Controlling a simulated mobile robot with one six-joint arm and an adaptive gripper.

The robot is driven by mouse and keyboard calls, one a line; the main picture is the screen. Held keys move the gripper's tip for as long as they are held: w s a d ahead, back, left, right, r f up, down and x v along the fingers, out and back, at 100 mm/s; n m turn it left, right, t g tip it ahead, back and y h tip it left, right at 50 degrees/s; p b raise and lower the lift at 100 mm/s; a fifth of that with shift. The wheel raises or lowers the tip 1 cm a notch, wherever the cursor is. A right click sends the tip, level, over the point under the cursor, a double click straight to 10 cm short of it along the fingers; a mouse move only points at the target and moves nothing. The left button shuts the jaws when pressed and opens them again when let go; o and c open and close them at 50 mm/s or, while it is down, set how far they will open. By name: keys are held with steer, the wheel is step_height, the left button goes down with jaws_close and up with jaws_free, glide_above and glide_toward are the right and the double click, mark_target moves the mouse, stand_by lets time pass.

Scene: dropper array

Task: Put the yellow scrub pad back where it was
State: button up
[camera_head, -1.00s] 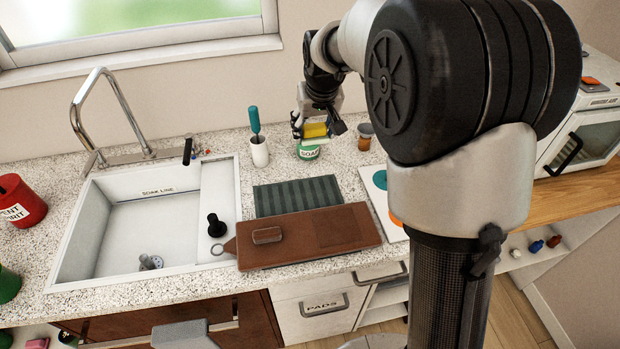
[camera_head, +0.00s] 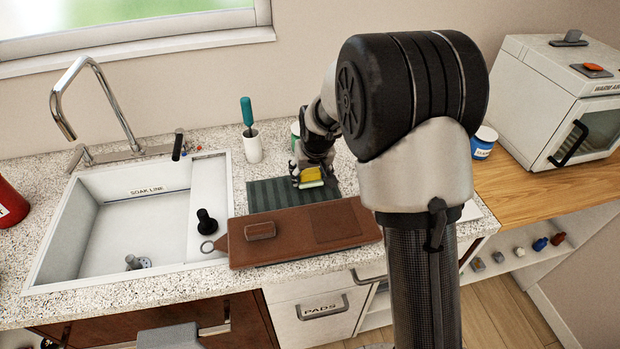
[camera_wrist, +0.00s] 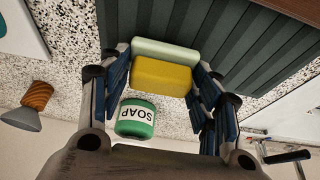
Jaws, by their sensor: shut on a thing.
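The yellow scrub pad (camera_head: 311,175) has a pale green layer on one side. My gripper (camera_head: 308,180) is shut on it, over the right part of the dark green ribbed mat (camera_head: 270,194). In the wrist view the pad (camera_wrist: 162,76) sits between the two blue-lined fingers (camera_wrist: 160,85), its pale layer facing the mat (camera_wrist: 225,40). I cannot tell whether the pad touches the mat. A drawer labelled PADS (camera_head: 322,309) is closed below the counter.
A brown board (camera_head: 300,233) lies in front of the mat. The sink (camera_head: 135,215) is to the left. A white cup with a teal-handled tool (camera_head: 253,146) stands behind the mat. The green SOAP jar (camera_wrist: 136,119) is near my gripper. A white oven (camera_head: 570,100) stands right.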

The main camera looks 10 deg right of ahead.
steer(key=shift+f, duration=0.4)
steer(key=shift+f, duration=0.2)
steer(key=o, duration=1)
steer(key=shift+c, duration=0.2)
